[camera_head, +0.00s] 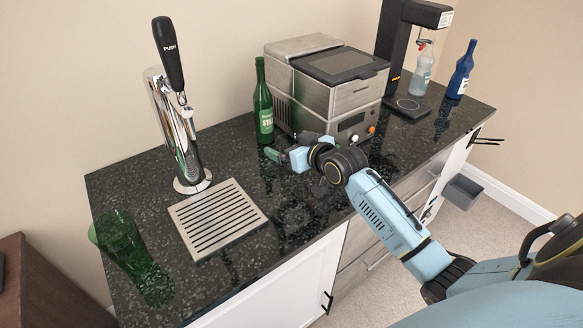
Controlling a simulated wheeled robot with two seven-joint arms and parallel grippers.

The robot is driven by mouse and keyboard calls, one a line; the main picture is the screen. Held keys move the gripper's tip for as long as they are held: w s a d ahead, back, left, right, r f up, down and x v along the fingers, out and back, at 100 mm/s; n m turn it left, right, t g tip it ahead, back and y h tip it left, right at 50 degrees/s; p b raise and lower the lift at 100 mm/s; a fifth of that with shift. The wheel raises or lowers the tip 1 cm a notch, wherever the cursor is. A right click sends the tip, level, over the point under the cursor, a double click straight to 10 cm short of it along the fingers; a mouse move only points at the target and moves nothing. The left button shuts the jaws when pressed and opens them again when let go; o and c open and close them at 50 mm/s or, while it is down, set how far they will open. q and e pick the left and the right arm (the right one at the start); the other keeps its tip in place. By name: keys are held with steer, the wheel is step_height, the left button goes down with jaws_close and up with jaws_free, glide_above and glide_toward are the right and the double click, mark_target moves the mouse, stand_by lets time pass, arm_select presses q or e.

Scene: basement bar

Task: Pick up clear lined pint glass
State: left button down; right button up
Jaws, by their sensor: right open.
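A green see-through pint-shaped glass (117,236) stands on the dark counter near its left end. It is the only drinking glass I can make out, and it looks green rather than colourless. My right gripper (281,155) reaches in from the right over the counter, in front of the green bottle and the steel machine. It is open, with nothing seen between its fingers. It is well to the right of the glass and apart from it. My left gripper is not in view.
A chrome beer tap (181,130) and slotted drip tray (217,217) stand between glass and gripper. A green bottle (263,110), steel machine (325,90), black soda maker (395,45) with a clear bottle (422,70), and blue bottle (461,72) line the back.

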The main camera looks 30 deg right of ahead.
steer(key=c, duration=1.6)
